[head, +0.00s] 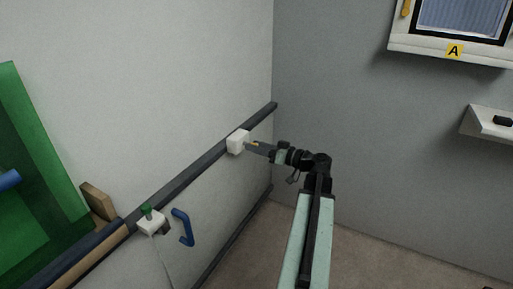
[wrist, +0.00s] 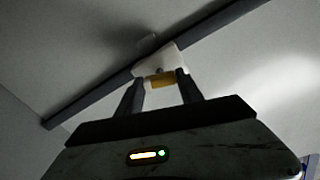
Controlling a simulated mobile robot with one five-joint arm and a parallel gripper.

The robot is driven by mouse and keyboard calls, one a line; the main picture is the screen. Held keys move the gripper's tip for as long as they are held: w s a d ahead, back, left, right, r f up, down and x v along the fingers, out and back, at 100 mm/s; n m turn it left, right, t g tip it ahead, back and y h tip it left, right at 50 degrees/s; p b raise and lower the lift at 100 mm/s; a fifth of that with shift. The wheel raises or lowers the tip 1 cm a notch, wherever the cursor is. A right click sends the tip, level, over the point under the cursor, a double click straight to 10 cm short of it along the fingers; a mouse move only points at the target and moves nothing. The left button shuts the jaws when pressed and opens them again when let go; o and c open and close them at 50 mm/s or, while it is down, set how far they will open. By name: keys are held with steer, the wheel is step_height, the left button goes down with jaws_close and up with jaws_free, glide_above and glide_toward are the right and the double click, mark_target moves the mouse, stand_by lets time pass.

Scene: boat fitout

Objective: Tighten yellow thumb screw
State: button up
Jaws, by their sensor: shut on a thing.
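The yellow thumb screw (wrist: 161,80) shows between my gripper's two fingers in the wrist view, in front of a white block (wrist: 163,62) on the wall rail. My gripper (wrist: 160,88) is shut on the screw. In the head view my gripper (head: 257,148) reaches left to the white block (head: 237,142), and only a small yellow bit of the screw (head: 255,144) shows by the fingers. The fingers hide part of the screw, and I cannot tell how deep it sits.
A dark rail (head: 190,178) runs along the left wall. Nearer on it are a white fitting with a green knob (head: 147,211) and a blue handle (head: 184,228). A green panel (head: 35,165) stands far left. A shelf (head: 490,124) and window marked A (head: 454,50) are at right.

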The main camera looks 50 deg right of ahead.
steer(key=shift+f+m, duration=0.15)
steer(key=shift+m, duration=15.65)
steer(key=o, duration=1.4)
